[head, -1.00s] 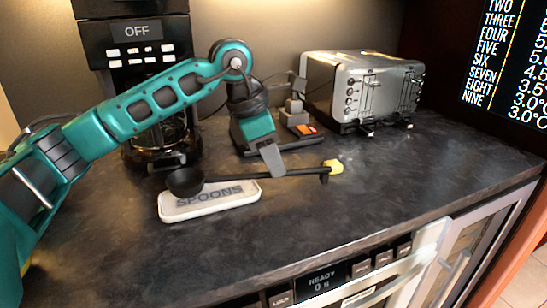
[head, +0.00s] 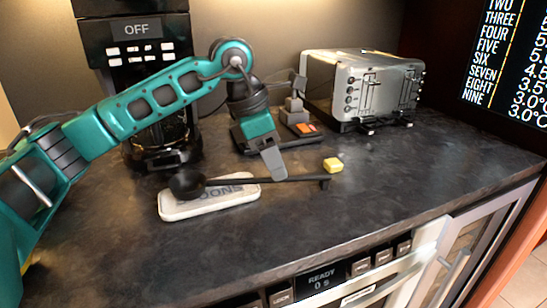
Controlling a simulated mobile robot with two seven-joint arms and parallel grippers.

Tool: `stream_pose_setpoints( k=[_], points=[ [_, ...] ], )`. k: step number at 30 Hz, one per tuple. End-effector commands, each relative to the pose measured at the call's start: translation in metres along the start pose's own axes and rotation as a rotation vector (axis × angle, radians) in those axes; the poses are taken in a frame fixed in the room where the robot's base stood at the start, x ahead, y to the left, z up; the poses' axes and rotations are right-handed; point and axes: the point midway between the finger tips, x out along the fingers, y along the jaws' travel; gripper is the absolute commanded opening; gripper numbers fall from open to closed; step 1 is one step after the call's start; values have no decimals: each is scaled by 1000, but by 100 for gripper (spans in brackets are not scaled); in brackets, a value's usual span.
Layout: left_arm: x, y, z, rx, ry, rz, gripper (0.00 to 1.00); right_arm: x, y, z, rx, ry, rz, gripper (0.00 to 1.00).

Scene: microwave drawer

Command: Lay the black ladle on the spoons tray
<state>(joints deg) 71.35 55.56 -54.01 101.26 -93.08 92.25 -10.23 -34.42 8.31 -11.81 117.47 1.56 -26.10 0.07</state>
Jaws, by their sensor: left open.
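The black ladle (head: 240,181) lies across the white spoons tray (head: 195,211) in the head view. Its round bowl (head: 187,183) is over the tray's left back end. Its handle covers part of the SPOONS lettering and sticks out well past the tray's right end. Whether the bowl rests fully inside the rim I cannot tell. My left gripper (head: 293,159) is open, pointing down, with its grey near finger close to the handle right of the tray. Whether it touches the handle is unclear. My right gripper does not show.
A black coffee maker (head: 140,55) stands at the back left and a silver toaster (head: 362,85) at the back right. The dark counter (head: 400,185) is clear to the right and front.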

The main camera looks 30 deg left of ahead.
Motion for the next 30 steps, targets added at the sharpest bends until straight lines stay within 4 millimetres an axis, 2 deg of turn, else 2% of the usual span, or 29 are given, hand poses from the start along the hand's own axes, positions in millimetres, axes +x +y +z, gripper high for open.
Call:
stream_pose_setpoints(
  k=[2, 11, 20, 25, 30],
  points=[
    [0, 0, 0, 0, 0, 0, 46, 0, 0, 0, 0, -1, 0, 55],
    [0, 0, 0, 0, 0, 0, 75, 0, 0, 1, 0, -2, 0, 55],
    [-2, 0, 0, 0, 0, 0, 76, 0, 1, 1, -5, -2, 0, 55],
    [-24, 1, 1, 0, -2, 3, 76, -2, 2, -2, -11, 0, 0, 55],
    [-63, 0, 1, 0, -4, 3, 76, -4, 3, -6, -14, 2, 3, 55]
  ],
)
